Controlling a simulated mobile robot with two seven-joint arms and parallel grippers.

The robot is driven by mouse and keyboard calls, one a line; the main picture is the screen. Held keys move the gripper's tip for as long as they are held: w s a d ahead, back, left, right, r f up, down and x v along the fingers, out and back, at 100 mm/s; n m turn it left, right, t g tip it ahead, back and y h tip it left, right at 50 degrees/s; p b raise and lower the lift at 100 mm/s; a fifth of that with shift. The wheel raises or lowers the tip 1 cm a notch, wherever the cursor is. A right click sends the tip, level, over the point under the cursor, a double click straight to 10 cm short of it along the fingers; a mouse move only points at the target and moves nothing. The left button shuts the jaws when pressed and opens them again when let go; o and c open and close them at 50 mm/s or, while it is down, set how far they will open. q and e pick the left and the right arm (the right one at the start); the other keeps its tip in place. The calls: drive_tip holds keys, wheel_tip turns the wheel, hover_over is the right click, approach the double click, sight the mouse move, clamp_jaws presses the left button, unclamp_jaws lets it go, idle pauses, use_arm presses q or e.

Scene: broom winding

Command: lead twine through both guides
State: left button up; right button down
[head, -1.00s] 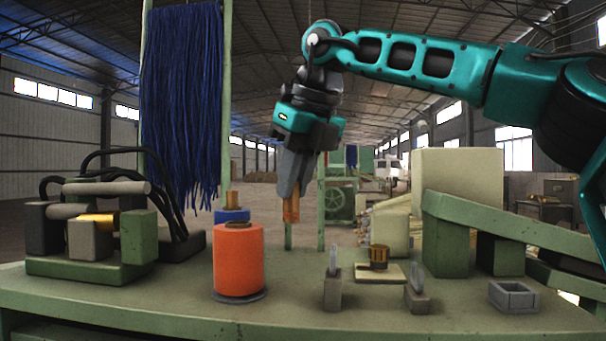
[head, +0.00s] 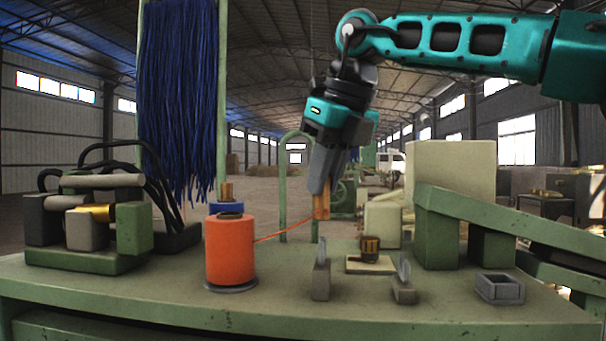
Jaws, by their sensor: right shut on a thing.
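The orange twine spool (head: 230,252) stands upright on a dark round base on the green bench. A thin orange strand of twine (head: 285,230) runs from the spool's upper right side up to my right gripper (head: 321,212). That gripper is shut on the twine, pointing down above the bench. The first guide (head: 320,278) is a small grey block with an upright piece, below the gripper. The second guide (head: 404,280) is similar and stands to its right. The twine is above the first guide and apart from both. My left gripper is not in view.
A blue spool (head: 226,208) stands behind the orange one. A grey open box (head: 500,289) is at right. Machinery (head: 90,225) fills the left; blue strands (head: 180,100) hang behind.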

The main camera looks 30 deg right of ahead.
drive_tip(key=s+d, duration=0.5)
idle(0.3)
idle(1.1)
drive_tip(key=shift+f, duration=0.1)
wheel_tip(320, 180, down, 2)
drive_tip(key=shift+b, duration=0.45)
idle(0.8)
